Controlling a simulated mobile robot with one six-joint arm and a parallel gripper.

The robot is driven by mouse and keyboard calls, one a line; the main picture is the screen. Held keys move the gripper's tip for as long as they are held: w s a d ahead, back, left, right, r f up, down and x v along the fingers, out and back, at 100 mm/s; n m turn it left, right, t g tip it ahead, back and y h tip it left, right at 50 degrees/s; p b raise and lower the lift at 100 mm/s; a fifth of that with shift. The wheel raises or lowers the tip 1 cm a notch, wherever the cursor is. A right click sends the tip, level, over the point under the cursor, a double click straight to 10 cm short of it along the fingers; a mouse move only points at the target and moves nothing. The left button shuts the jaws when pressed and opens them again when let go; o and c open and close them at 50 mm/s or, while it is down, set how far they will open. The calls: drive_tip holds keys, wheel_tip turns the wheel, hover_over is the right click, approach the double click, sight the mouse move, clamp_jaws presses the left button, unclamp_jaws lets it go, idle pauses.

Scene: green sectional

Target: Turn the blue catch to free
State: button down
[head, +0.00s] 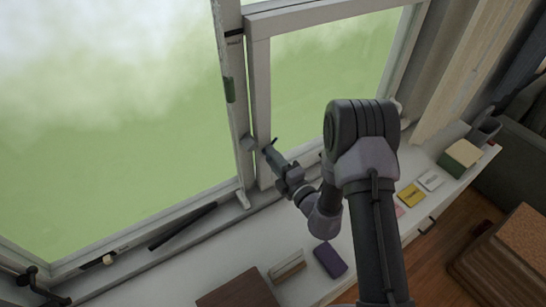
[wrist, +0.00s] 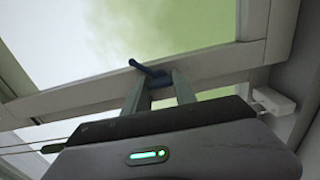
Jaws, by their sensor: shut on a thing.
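The blue catch (wrist: 148,70) is on the pale window frame in the wrist view, with a short lever pointing up and left from a round base. My gripper (wrist: 158,78) has one finger on each side of the base and is shut on it. In the head view my gripper (head: 269,152) reaches the frame upright at the middle, and only a small dark end of the catch (head: 272,142) shows past the fingers. The fingers hide part of the base.
A black bar (head: 183,227) lies along the sill. A yellow item (head: 411,195), a dark purple item (head: 330,260) and a green-and-cream block (head: 460,157) are on the white counter. A brown box (head: 508,262) stands lower right.

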drive_tip(key=c, duration=1)
unclamp_jaws()
drive_tip(key=b+v, duration=0.2)
drive_tip(key=v, duration=1.5)
drive_tip(key=shift+s+d, duration=0.2)
